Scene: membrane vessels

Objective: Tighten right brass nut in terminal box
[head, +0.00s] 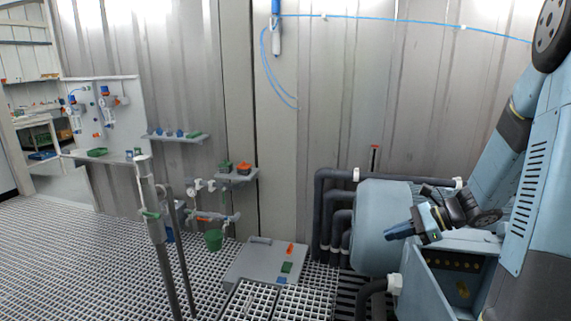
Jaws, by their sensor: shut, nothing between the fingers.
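The open terminal box (417,284) is at the lower right, beside the blue-grey cylindrical vessel (373,224). Several small brass nuts (455,264) show as a row of yellowish dots along its dark inside. They are too small to tell which is the right nut or how tight it is. A larger brass-coloured piece (463,290) shows below the row. My gripper (389,235) is shut and empty, pointing left in front of the vessel. It appears above and left of the box opening, apart from the nuts. My arm hides part of the box's right side.
Dark pipes (325,215) stand left of the vessel. A grey low case (262,262) with small coloured items lies on the grating floor. Wall shelves (178,138) and a thin post (156,225) stand at left. The left grating floor is mostly clear.

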